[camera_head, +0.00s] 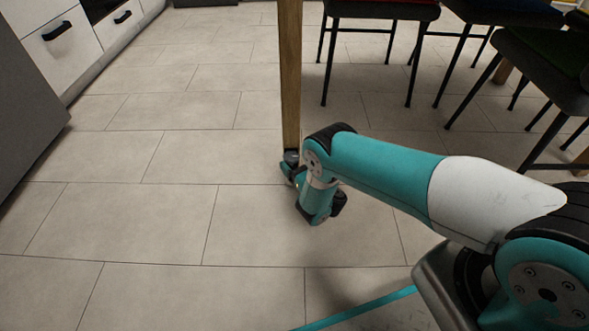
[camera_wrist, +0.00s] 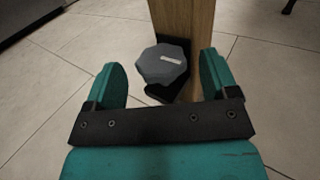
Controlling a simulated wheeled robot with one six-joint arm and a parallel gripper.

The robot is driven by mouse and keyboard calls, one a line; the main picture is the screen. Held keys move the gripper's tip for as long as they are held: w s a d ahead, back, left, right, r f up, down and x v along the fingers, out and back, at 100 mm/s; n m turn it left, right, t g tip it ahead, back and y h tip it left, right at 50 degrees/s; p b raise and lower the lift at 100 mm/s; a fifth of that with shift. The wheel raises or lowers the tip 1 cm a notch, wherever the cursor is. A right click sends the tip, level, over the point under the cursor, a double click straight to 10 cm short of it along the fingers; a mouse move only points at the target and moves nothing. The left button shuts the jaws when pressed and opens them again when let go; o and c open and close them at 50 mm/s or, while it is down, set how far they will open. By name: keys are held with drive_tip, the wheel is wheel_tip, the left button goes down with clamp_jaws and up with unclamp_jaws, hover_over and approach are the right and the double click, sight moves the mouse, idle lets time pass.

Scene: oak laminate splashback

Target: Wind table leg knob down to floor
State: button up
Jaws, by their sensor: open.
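The wooden table leg (camera_head: 290,75) stands upright on the tiled floor, and it fills the upper middle of the wrist view (camera_wrist: 187,20). At its lower end is a dark grey, many-sided knob (camera_wrist: 163,64) with a pale mark on its top. In the head view the knob (camera_head: 291,156) is small and partly hidden by my arm. My gripper (camera_wrist: 162,80) is open, with one teal finger on each side of the knob. Gaps show between the knob and both fingers in the wrist view. The underside of the knob and its distance from the floor cannot be made out.
Chairs with thin black legs (camera_head: 375,12) stand at the upper right. White drawers (camera_head: 62,42) with black handles and a grey cabinet side (camera_head: 22,110) line the left. The tiled floor (camera_head: 130,215) left of the leg is clear.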

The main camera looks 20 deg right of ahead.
drive_tip(key=shift+w+a+f+b, duration=0.1)
drive_tip(key=shift+w+f+b, duration=0.1)
drive_tip(key=shift+w+b, duration=0.4)
drive_tip(key=shift+r+b, duration=0.15)
drive_tip(key=shift+b, duration=0.35)
drive_tip(key=shift+r, duration=0.1)
drive_tip(key=shift+c, duration=0.3)
